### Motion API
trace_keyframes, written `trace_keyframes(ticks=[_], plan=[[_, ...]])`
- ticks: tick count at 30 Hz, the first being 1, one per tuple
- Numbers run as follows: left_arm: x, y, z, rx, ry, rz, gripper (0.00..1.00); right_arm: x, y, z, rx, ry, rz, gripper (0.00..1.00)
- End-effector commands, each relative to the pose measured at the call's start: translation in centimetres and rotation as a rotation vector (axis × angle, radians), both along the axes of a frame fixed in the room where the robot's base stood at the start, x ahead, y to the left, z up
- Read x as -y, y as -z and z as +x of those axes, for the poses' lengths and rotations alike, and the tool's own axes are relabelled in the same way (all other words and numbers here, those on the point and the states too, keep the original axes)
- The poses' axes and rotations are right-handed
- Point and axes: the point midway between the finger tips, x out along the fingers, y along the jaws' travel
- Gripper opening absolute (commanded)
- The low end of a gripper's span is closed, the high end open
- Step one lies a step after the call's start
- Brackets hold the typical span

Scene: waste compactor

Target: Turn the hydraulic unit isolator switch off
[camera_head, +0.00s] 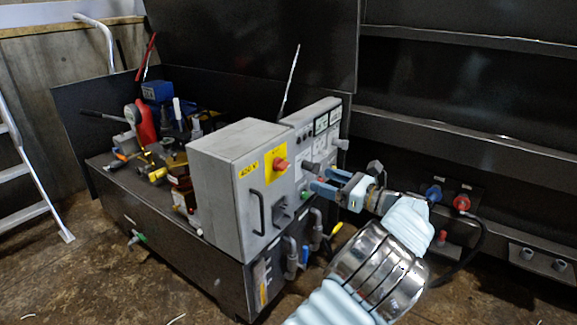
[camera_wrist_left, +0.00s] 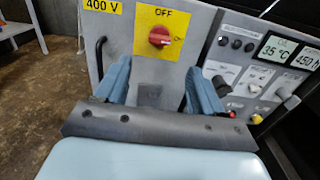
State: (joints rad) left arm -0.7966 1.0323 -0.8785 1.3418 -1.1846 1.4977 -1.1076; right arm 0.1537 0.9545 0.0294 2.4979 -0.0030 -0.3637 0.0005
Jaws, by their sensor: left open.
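The isolator switch is a red rotary knob (camera_head: 281,165) on a yellow plate, on the front of a grey cabinet (camera_head: 222,190). In the left wrist view the knob (camera_wrist_left: 160,37) sits above and between my finger tips, with "OFF" printed above it. A pale mark shows on the knob, but its exact setting is hard to read. My left gripper (camera_head: 320,181) is open and empty, in front of the cabinet, right of and a little lower than the knob, apart from it. Its two blue fingers (camera_wrist_left: 158,82) show in the wrist view. My right gripper is not in view.
A black handle (camera_head: 257,212) and a grey socket (camera_head: 282,211) are on the cabinet front. A control panel (camera_wrist_left: 255,75) with displays and buttons stands to the right. Pipes and valves (camera_head: 292,257) are below. Dark rails (camera_head: 460,90) run behind my arm.

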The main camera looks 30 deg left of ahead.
Motion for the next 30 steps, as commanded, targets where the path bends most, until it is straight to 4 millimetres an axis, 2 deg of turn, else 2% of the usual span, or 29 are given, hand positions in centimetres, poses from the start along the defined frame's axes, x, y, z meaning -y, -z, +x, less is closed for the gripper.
trace_keyframes(ticks=[9,15,21,28,29,30], plan=[[-7.4,0.0,0.5,0.0,-0.005,-0.003,0.68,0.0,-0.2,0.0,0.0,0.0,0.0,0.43],[-10.7,0.1,0.7,0.001,-0.003,-0.003,0.68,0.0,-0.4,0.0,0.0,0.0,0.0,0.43],[-12.0,0.1,0.9,0.001,-0.001,-0.004,0.68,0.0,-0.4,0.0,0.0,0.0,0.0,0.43],[-12.1,0.1,0.9,0.001,-0.001,-0.004,0.68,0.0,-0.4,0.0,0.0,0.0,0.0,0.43],[-12.1,0.1,0.9,0.001,-0.001,-0.004,0.67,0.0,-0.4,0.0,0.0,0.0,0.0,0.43],[-12.0,0.1,0.9,0.001,-0.001,-0.004,0.6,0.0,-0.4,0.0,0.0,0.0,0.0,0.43]])
